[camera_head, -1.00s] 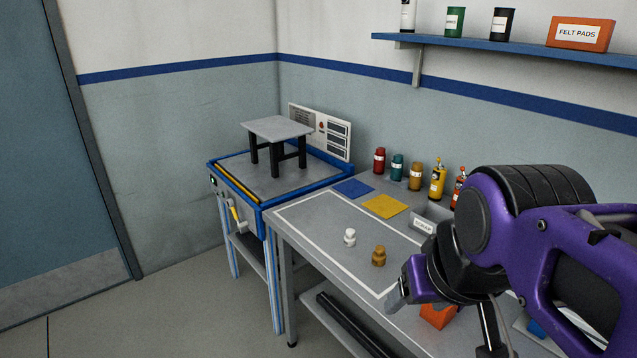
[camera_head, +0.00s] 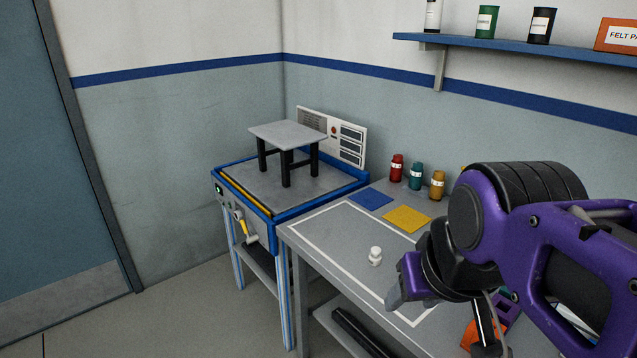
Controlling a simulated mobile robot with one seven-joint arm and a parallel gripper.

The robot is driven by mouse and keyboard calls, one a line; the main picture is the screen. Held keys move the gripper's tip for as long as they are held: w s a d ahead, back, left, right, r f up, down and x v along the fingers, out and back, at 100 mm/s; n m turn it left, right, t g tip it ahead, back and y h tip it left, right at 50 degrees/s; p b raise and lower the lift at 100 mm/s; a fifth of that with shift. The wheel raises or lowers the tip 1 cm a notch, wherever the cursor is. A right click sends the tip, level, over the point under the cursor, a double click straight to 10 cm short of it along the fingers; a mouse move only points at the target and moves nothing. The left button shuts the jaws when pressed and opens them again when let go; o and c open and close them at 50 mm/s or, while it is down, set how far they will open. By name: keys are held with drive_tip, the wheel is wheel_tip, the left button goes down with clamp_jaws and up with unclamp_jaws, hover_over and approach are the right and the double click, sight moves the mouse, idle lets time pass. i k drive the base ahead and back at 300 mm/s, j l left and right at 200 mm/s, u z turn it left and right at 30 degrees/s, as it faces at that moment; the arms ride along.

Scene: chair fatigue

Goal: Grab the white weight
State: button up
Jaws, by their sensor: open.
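The white weight (camera_head: 375,256) stands upright on the grey workbench, inside the white outlined rectangle. Nothing touches it. My gripper (camera_head: 394,301) is to the right of the weight and nearer the camera; its tip shows at the lower left end of my purple and black arm. It appears empty and apart from the weight. The arm hides much of the bench's right side, and the finger gap is not clearly seen.
A blue mat (camera_head: 371,199) and a yellow mat (camera_head: 407,218) lie behind the weight. Red (camera_head: 397,168), teal (camera_head: 416,176) and amber (camera_head: 437,185) bottles stand at the wall. A blue-framed test stand (camera_head: 268,211) with a small stool (camera_head: 287,135) adjoins the bench.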

sight(376, 257)
drive_tip(key=i+j, duration=1.25)
drive_tip(key=j, duration=0.15)
drive_tip(key=z, duration=0.05)
